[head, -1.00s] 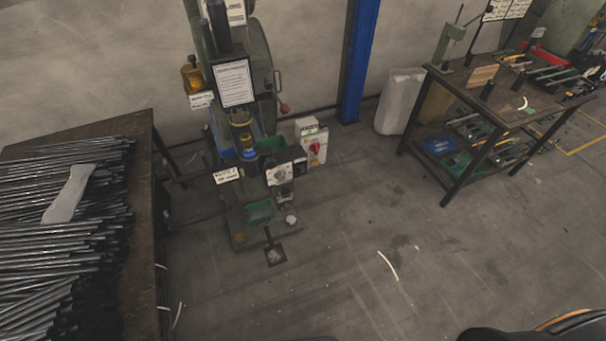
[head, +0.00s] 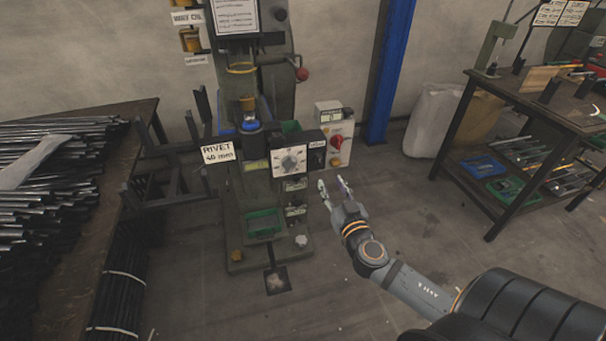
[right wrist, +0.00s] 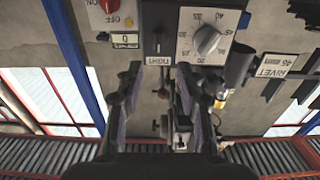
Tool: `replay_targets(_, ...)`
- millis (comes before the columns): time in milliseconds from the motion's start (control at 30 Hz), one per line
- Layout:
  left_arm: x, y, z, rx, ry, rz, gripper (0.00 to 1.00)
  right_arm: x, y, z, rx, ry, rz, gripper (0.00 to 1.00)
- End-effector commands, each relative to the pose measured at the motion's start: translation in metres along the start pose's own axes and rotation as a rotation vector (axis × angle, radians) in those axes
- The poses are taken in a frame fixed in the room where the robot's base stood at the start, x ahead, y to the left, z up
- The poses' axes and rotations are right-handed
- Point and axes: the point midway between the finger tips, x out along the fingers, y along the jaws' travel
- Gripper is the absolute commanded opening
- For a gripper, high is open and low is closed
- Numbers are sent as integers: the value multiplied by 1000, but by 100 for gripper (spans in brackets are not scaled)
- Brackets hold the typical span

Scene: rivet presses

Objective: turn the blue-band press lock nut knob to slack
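The rivet press (head: 252,190) with a blue band (head: 250,126) stands centre left in the head view. On its front is a white dial plate with a grey dial knob (head: 289,161). Right of the dial is a black plate (head: 316,160), which I take as the lock nut knob's plate. In the right wrist view this black plate (right wrist: 158,38) carries a small knob and a label that seems to read "TIGHT". My right gripper (head: 332,187) is open and empty, below and right of the plate, apart from it. Its fingers (right wrist: 158,85) frame the plate's lower end. My left gripper is out of view.
A control box with a red switch (head: 336,142) stands right of the press. A table of metal rods (head: 135,165) is on the left. A tool bench (head: 470,110) stands at the right beyond a blue post (head: 388,75). The floor (head: 420,240) between is clear.

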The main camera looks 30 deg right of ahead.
Motion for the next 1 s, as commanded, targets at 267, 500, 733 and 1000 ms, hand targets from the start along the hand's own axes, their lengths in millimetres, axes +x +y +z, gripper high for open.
replay_targets(267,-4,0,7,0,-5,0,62,33,1,-4,4,1,4,38)
replay_targets(500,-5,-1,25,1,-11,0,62,82,0,-4,3,-2,3,38)
replay_targets(733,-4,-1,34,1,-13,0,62,104,0,-1,1,-3,1,38)
replay_targets(1000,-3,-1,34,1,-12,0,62,105,0,0,0,-4,0,36)
